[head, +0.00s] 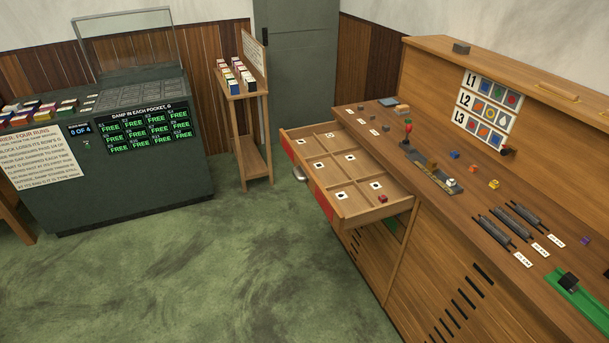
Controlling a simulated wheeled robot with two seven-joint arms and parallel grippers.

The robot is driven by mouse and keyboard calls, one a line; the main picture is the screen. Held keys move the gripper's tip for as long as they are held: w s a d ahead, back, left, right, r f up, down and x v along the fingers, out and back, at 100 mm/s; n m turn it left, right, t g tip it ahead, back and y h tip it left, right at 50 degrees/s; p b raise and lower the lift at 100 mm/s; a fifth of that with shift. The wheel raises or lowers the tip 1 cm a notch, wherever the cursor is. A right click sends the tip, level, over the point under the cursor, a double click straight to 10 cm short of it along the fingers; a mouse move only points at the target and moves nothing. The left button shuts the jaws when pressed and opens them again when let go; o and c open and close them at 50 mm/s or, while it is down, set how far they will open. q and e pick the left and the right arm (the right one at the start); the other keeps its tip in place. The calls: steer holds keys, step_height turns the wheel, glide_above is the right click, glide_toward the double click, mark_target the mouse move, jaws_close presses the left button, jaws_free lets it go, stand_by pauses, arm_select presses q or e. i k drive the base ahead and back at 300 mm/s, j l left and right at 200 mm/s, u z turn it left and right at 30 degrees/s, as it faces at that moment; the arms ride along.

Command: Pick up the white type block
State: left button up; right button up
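A small white block (451,183), which looks like the white type block, sits at the near right end of a dark narrow tray (432,170) on the wooden bench. Its face is too small to make out. Neither of my grippers shows in the head view, so nothing is seen near the block.
A red-knobbed lever (408,128) rises behind the tray. An open drawer (362,204) juts out left of the bench. Green floor (240,270) is clear.

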mark_target(451, 181)
steer(key=i+j+z, duration=0.1)
steer(key=i+j, duration=0.15)
steer(key=i, duration=0.25)
steer(key=i+j+z, duration=0.35)
steer(key=i+j, duration=0.25)
steer(key=i+j+z, duration=0.4)
steer(key=j, duration=0.35)
steer(key=i+j+z, duration=0.15)
steer(key=j, duration=0.3)
steer(key=i, duration=0.1)
